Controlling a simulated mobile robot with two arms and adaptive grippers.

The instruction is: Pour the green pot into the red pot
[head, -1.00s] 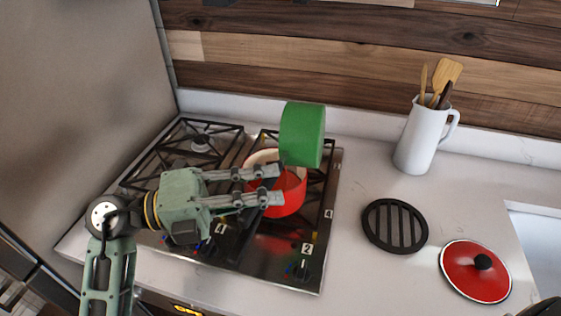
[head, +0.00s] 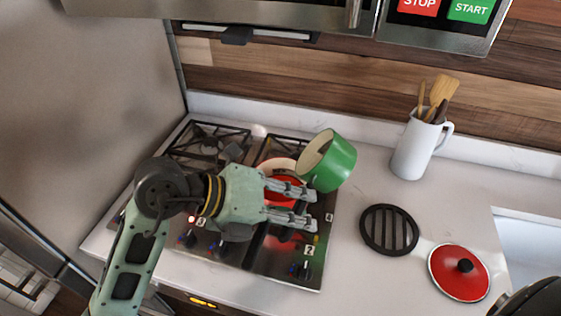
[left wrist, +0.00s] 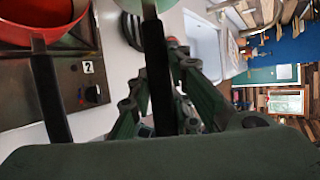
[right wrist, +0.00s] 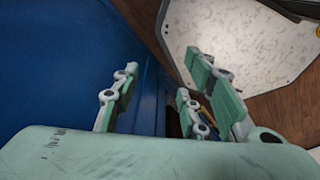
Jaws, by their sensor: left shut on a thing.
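The green pot (head: 336,168) is tilted in the air above the right side of the red pot (head: 282,188), its cream inside facing up and left. My left gripper (head: 310,209) is shut on its black handle (left wrist: 158,80), in front of the red pot. The red pot stands on the stove, partly hidden by the green pot and my gripper; its contents cannot be made out. In the left wrist view the red pot (left wrist: 45,20) is at upper left with its dark handle. My right gripper (right wrist: 160,95) is open and empty in the right wrist view.
A black round trivet (head: 389,229) and a red lid (head: 459,272) lie on the counter at the right. A white jug (head: 414,150) with utensils stands behind them. The stove (head: 262,262) has free burners at left. A hood or appliance (head: 440,20) hangs above.

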